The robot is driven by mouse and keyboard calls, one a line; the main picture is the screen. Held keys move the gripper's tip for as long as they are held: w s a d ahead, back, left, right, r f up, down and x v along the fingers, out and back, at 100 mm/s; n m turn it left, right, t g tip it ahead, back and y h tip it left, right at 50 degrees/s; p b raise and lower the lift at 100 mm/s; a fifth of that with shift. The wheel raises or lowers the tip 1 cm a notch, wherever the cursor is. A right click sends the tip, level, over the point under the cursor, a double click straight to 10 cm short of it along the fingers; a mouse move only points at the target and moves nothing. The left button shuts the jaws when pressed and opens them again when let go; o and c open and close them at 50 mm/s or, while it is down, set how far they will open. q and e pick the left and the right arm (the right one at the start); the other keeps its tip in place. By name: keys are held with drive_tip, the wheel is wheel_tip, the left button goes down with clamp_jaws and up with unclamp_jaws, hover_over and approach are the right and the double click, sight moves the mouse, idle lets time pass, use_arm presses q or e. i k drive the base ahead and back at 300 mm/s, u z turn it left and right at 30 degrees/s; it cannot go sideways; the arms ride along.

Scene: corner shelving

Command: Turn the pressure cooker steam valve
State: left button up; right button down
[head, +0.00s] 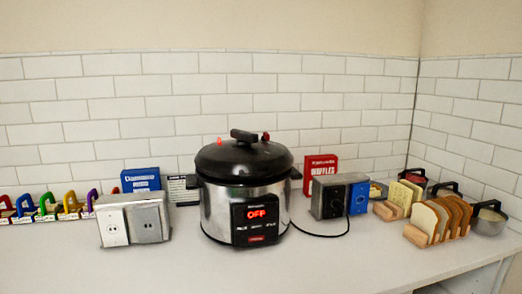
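The pressure cooker (218,212) stands in the middle of the white counter, with a steel body and a black domed lid (228,162). Its front panel (258,227) shows a red lit "OFF". A black handle (243,135) sits on top of the lid. A small red piece (266,136) shows at the lid's rear right and a small orange-red piece (219,141) at its rear left. I cannot tell which of these is the steam valve. Neither of my grippers is in view.
A double outlet box (114,226) stands left of the cooker and a dark switch box (329,202) right of it, near a black cable (322,236). Bread slices in a rack (428,220) and pots (487,224) stand at the right. The counter's front is clear.

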sight(266, 136)
drive_tip(key=z, duration=1.25)
drive_tip(key=i, duration=0.85)
drive_tip(key=u, duration=1.45)
